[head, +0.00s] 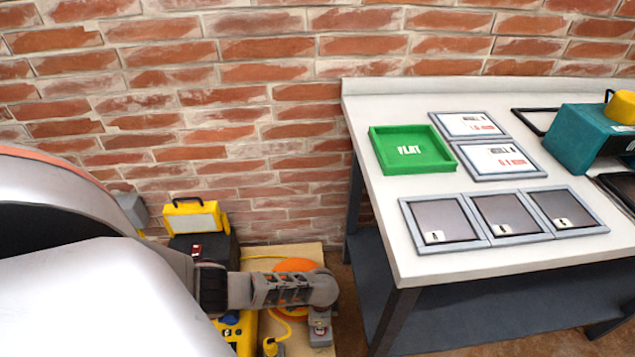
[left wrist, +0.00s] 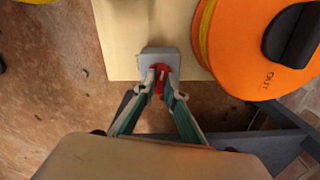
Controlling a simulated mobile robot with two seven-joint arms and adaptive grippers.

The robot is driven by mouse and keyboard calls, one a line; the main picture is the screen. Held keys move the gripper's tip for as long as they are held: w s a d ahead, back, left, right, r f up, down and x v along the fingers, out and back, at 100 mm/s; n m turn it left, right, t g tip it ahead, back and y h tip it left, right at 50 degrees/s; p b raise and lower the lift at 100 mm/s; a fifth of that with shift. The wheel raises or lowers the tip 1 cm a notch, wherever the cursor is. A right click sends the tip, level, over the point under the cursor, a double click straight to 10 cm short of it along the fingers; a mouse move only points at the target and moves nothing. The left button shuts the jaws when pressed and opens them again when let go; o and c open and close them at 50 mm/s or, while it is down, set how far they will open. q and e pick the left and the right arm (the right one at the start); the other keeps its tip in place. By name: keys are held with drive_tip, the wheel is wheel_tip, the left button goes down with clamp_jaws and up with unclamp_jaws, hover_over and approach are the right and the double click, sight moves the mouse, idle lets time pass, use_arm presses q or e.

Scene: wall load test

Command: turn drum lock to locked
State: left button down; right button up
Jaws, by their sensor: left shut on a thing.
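The drum lock is a small grey block (left wrist: 157,58) with a red lever (left wrist: 161,72), on the edge of a pale wooden board (left wrist: 125,30). In the left wrist view my left gripper (left wrist: 161,84) is shut on the red lever, with one fingertip on each side. The fingertips partly cover the lever, and I cannot read any lock marking. The orange drum (left wrist: 250,50), marked OUT and with a black handle, is right of the lock. In the head view the drum (head: 296,266) is partly hidden behind my left arm. My right gripper is not in view.
A white-topped workbench (head: 385,190) stands to the right, bearing a green FLAT tray (head: 410,168), framed panels and a teal machine (head: 590,135). A yellow work lamp (head: 195,218) stands by the brick wall (head: 240,100). A yellow cable (head: 276,325) runs beside the drum.

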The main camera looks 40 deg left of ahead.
use_arm(q)
drive_tip(key=shift+d+n, duration=0.15)
drive_tip(key=shift+n, duration=0.55)
drive_tip(key=shift+n+p, duration=0.3)
drive_tip(key=shift+n, duration=0.2)
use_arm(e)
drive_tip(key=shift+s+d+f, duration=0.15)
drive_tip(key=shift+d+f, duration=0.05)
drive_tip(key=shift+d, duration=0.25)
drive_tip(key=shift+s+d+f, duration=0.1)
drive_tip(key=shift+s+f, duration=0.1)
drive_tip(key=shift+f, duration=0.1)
use_arm(q)
drive_tip(key=c, duration=2.1)
unclamp_jaws()
drive_tip(key=shift+f, duration=0.1)
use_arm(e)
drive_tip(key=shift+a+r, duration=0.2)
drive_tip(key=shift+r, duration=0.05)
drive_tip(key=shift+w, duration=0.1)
use_arm(q)
drive_tip(key=shift+r, duration=6.05)
